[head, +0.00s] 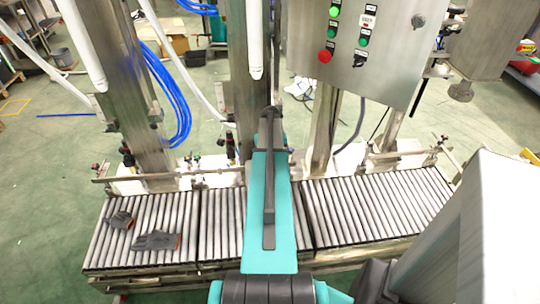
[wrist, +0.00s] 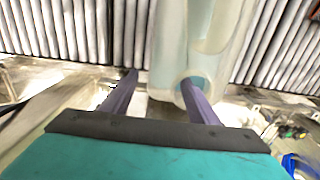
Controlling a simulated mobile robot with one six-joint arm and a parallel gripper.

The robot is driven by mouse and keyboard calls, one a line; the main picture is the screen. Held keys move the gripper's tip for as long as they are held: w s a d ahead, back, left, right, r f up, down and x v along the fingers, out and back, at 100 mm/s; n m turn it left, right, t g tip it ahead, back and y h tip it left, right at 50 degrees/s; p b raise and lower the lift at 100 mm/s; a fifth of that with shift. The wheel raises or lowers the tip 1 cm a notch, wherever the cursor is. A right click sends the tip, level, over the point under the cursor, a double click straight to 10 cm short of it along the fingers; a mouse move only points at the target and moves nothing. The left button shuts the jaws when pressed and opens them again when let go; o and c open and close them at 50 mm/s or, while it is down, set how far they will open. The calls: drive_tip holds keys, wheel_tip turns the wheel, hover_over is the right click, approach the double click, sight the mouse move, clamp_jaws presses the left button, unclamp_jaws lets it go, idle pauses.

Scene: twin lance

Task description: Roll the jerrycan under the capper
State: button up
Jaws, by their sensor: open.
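In the wrist view, the pale, translucent jerrycan (wrist: 172,45) stands against the rollers, its body running out of the top of the picture. A bluish round part shows low on it. My gripper (wrist: 160,78) is open, with two dark purple fingers apart. The right finger overlaps the bluish part; I cannot tell whether it touches. The left finger is clear of the jerrycan. In the head view my teal arm covers the middle, and I cannot make out the jerrycan there. A metal head with a short spindle (head: 461,90), possibly the capper, hangs at the upper right.
The roller conveyor (head: 375,212) runs across the head view, with bare rollers to the right. Two grey gloves (head: 155,241) lie on its left section. Two white lances (head: 255,35) hang above. A control box (head: 345,75) hangs at the upper right. A rail runs behind the rollers.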

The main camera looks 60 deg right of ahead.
drive_tip(key=shift+f, duration=2.05)
